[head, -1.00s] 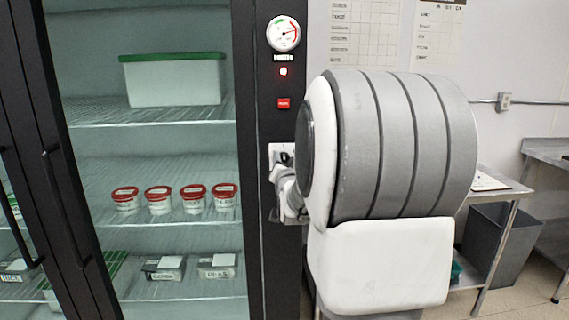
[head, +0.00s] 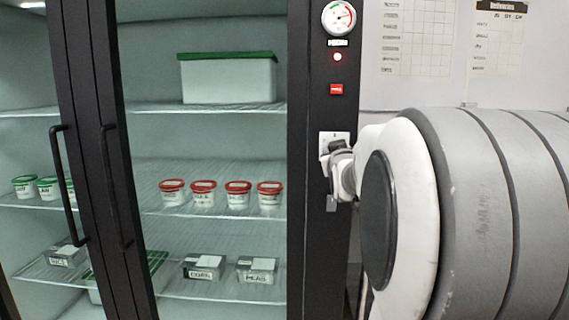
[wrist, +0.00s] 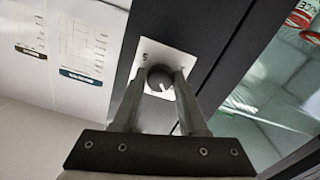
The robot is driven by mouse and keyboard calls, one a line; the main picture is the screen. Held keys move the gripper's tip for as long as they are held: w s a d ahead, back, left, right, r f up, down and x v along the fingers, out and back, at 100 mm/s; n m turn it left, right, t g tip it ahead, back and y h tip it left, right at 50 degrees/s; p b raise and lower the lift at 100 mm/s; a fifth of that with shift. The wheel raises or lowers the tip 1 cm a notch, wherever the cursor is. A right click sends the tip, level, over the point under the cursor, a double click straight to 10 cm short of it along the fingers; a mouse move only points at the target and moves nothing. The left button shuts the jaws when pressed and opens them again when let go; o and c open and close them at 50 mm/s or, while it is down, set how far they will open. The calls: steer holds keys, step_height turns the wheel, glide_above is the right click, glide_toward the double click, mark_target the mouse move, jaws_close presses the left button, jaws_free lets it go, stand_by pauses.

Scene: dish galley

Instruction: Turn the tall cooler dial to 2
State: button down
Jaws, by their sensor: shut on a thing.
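The tall cooler (head: 303,240) has a dark frame and glass doors. Its dial is a dark round knob (wrist: 160,79) with a light pointer mark, on a white plate (wrist: 151,53) in the wrist view. The plate also shows in the head view (head: 326,137), where my arm covers most of the dial. My gripper (wrist: 161,84) is shut on the dial, one finger on each side. A numeral, perhaps 5, shows on the plate; the other marks are hidden or too small to read.
Long door handles (head: 113,185) stand out at the left. Paper charts (head: 415,38) hang on the wall at right.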

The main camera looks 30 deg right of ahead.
steer(key=shift+n+b, duration=1.05)
steer(key=shift+n, duration=0.45)
steer(key=shift+c, duration=2.4)
jaws_free()
steer(key=shift+d, duration=0.1)
steer(key=shift+s, duration=0.15)
